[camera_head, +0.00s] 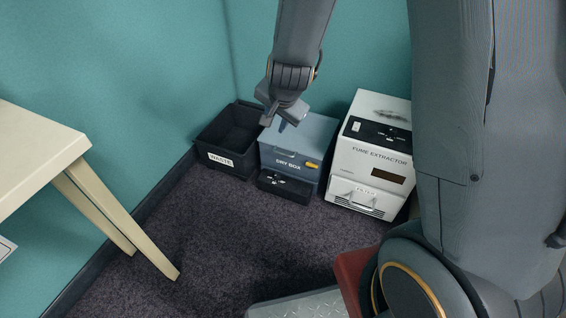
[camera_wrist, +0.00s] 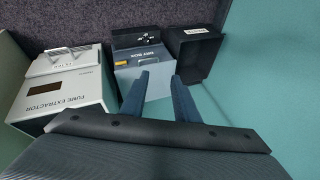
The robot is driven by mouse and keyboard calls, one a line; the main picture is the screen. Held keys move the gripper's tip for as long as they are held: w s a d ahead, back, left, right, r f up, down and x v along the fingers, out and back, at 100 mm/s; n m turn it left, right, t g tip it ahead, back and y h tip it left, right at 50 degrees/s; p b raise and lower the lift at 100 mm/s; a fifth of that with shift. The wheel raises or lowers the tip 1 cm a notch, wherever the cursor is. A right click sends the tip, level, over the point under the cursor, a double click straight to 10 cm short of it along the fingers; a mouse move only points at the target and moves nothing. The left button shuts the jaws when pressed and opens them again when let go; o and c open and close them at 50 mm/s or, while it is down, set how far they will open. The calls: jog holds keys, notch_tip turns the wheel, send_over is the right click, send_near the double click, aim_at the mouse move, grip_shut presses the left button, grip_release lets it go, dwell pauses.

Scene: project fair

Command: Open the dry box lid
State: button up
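The dry box (camera_head: 312,138) is a blue-grey box with a "DRY BOX" label, standing on the floor against the wall. Its lid looks shut. A handle shows on its front, with a yellow tag to the right and a black panel (camera_head: 284,187) low in front. My gripper (camera_head: 274,121) is over the back left part of the box, with its fingers pointing down. In the wrist view the dry box (camera_wrist: 128,72) appears upside down beyond my gripper (camera_wrist: 162,82). The two fingers are apart with nothing between them. They hide part of the lid, and I cannot tell whether they touch it.
A black waste bin (camera_head: 228,160) stands close on the left of the dry box. A white fume extractor (camera_head: 375,160) with a filter drawer stands close on the right. A cream table (camera_head: 40,150) is at the far left. The dark carpet (camera_head: 220,240) in front is clear.

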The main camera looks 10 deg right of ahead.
jog(key=w+f+m+t+h+b, duration=0.2)
jog(key=w+f+m+b, duration=0.35)
jog(key=f, duration=0.55)
jog(key=w+f+m+t+h+b, duration=0.2)
jog(key=w+f+m+b, duration=0.1)
jog(key=w+f+b, duration=0.55)
notch_tip(320, 180, down, 17)
jog(key=w+d+m+t+h+b, duration=0.3)
jog(key=m+h+b, duration=0.35)
jog(key=b, duration=0.35)
jog(key=shift+m+y, duration=0.45)
jog(key=shift+m, duration=0.05)
jog(key=shift+b+x, duration=1.35)
jog(key=shift+x, duration=2.35)
jog(key=shift+s+f, duration=0.1)
jog(key=shift+f, duration=0.1)
jog(key=shift+s+d, duration=0.1)
grip_shut()
